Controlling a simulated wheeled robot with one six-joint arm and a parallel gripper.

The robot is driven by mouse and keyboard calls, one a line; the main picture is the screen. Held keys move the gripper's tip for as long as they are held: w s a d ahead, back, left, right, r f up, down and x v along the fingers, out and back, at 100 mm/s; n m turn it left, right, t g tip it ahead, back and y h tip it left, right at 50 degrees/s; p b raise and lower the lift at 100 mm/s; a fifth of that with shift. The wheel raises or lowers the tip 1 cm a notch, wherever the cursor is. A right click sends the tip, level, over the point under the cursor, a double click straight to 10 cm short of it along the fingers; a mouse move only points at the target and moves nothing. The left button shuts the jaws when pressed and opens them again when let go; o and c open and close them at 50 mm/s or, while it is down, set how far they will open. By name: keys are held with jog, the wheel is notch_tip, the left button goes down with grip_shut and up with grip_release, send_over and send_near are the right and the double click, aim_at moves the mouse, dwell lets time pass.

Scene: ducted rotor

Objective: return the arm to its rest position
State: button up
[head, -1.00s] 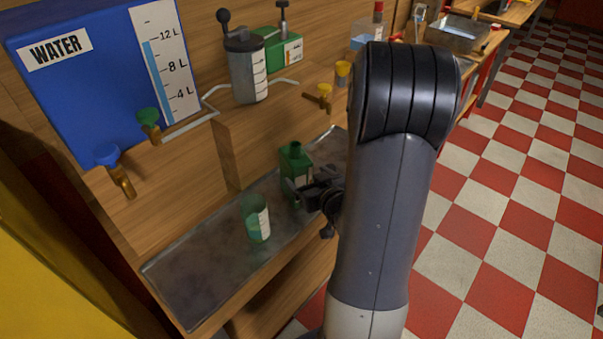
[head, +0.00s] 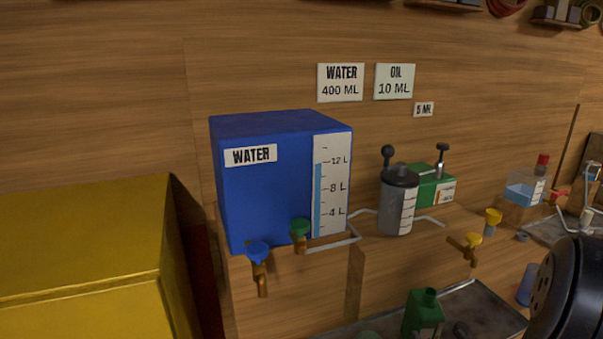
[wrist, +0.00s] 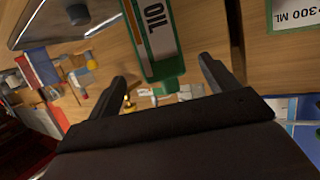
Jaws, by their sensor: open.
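My gripper (wrist: 163,70) shows in the wrist view with its two dark fingers spread apart and nothing held between them. A green and white container marked OIL (wrist: 156,38) lies beyond and between the fingers in that view, its green neck toward them; I cannot tell the exact gap. In the head view only a dark rounded part of my arm (head: 568,290) shows at the lower right edge. My gripper is out of the head view. A green bottle (head: 424,313) stands on the metal tray (head: 485,300) at the bottom.
A blue water tank (head: 260,190) with taps stands against the wooden wall. A grey pump can (head: 398,205) and a green box (head: 435,188) stand right of it. A yellow cabinet (head: 85,260) fills the lower left. A clear flask (head: 523,188) is at right.

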jog(key=p+x, duration=0.1)
jog(key=x, duration=0.7)
jog(key=shift+w, duration=0.35)
jog(key=shift+r+p, duration=0.2)
jog(key=shift+p, duration=0.15)
jog(key=shift+f, duration=0.1)
